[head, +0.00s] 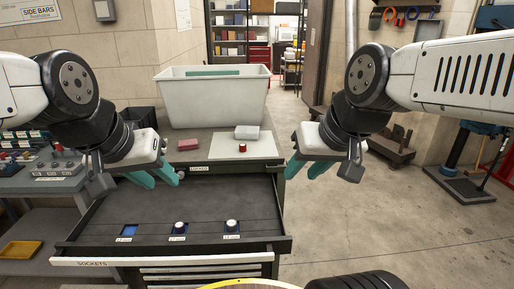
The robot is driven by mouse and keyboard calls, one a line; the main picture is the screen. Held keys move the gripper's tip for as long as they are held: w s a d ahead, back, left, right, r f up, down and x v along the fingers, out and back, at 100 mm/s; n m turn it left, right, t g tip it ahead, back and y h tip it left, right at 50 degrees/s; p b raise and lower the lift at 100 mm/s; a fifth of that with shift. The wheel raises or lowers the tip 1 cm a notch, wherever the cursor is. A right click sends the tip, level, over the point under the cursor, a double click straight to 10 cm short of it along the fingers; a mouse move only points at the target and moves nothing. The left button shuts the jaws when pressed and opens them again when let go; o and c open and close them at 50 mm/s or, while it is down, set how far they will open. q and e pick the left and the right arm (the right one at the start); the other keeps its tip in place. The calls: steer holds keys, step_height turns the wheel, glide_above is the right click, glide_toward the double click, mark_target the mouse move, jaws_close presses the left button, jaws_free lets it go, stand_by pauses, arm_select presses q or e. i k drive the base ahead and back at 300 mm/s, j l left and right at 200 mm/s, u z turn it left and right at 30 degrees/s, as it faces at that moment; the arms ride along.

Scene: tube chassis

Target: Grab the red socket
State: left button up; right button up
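The small red socket (242,148) stands on a white sheet (216,150) on top of the tool cabinet. My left gripper (156,177) is to its left, over the open drawer (205,203), with its teal fingers apart and nothing seen between them. My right gripper (307,169) is to the right of the socket, beyond the cabinet's right side, with its teal fingers apart and empty. The drawer has labelled blue places at its front. Silver sockets stand at the middle place (179,227) and the right place (231,226). The left place (128,231) shows bare blue.
A large white bin (213,100) stands behind the sheet. A white block (247,132) and a pink-red block (188,144) lie on the cabinet top. A small silver piece (181,174) is near my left fingers. A workbench (50,180) is at left. Open floor is at right.

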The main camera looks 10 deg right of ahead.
mark_target(243, 147)
steer(key=l+u, duration=0.3)
steer(key=l, duration=0.85)
steer(key=l+u, duration=0.35)
steer(key=l, duration=0.8)
steer(key=i+l+u, duration=0.15)
steer(key=l, duration=0.2)
steer(key=i+l+u, duration=0.15)
steer(key=l, duration=0.2)
steer(key=i+l+u, duration=0.2)
steer(key=l, duration=0.2)
steer(key=i+u, duration=0.15)
steer(key=i, duration=0.2)
steer(key=i+l+u, duration=0.15)
steer(key=i, duration=0.2)
